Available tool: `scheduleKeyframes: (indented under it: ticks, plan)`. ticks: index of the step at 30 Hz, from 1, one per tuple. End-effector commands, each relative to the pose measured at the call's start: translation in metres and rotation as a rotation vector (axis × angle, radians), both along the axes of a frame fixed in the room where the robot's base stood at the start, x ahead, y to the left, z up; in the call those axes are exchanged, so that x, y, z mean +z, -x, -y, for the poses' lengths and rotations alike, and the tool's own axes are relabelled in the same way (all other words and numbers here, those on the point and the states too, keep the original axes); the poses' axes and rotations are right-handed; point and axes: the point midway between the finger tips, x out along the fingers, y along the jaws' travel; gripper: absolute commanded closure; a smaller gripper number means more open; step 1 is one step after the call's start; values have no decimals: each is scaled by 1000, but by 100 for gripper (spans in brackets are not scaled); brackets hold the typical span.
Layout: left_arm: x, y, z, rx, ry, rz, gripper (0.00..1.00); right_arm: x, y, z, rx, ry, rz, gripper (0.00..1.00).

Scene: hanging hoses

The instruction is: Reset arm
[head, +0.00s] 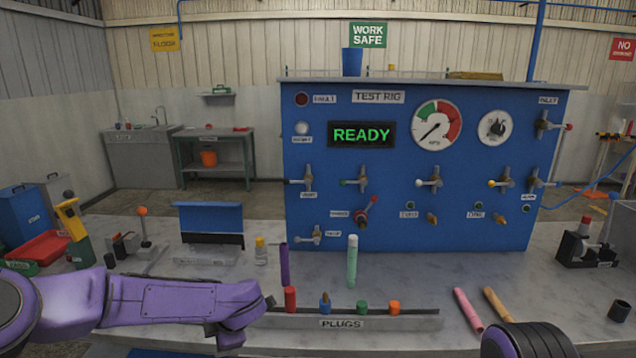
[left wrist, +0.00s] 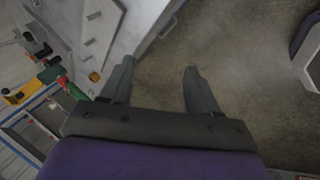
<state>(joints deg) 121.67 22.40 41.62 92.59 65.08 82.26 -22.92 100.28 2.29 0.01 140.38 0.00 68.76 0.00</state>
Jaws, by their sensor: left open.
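My left arm (head: 165,300) is purple and reaches in from the left, low across the front of the bench. My left gripper (left wrist: 159,70) shows in the left wrist view with its two grey fingers apart. Nothing is between them, and the concrete floor is behind the gap. In the head view the gripper is mostly hidden beyond the end of the arm. A dark rounded part of my right arm (head: 530,342) shows at the bottom right edge. My right gripper is out of view.
A blue test rig (head: 400,215) reading READY stands at the back of the grey bench (head: 400,275). A plug rack (head: 400,321) with several plugs is near the arm's end. Pink (head: 468,309) and orange (head: 497,306) tubes lie right. A black cup (head: 619,311) stands far right.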

Motion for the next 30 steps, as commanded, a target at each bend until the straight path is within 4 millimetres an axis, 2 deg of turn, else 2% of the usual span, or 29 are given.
scheduleKeyframes:
  ticks: [1, 2, 5, 8, 10, 11, 12, 15, 18, 21, 23, 30]
  plan:
    - [-23, 10, -4, -67, -72, 4, 39, -1, 0, 0, 0, 0, 0, 35]
    - [-36, 16, -6, -117, -115, 12, 39, -1, 0, 0, 0, 0, 0, 35]
    - [-90, 49, -13, -335, -253, 8, 39, -3, 0, 0, 0, 0, 0, 35]
    - [-149, 106, -18, -615, -339, -49, 39, -5, 0, 0, 0, 0, 0, 35]
    - [-185, 159, -23, -813, -353, -123, 39, -7, 0, 0, 0, 0, 0, 35]
    - [-197, 183, -26, -891, -350, -160, 39, -7, 0, 0, 0, 0, 0, 35]
    - [-211, 216, -31, -985, -340, -215, 39, -8, 0, 0, 0, 0, 0, 35]
    - [-231, 290, -47, -1174, -310, -356, 39, -10, 0, 0, 0, 0, 0, 35]
    - [-237, 342, -67, -1276, -295, -479, 39, -11, 0, 0, 0, 0, 0, 35]
    - [-241, 366, -82, -1298, -302, -558, 39, -12, 0, 0, 0, 0, 0, 35]
    - [-244, 373, -82, -1308, -298, -574, 39, -12, 0, 0, 0, 0, 0, 35]
    - [-244, 373, -82, -1306, -295, -574, 39, -12, 0, 0, 0, 0, 0, 35]
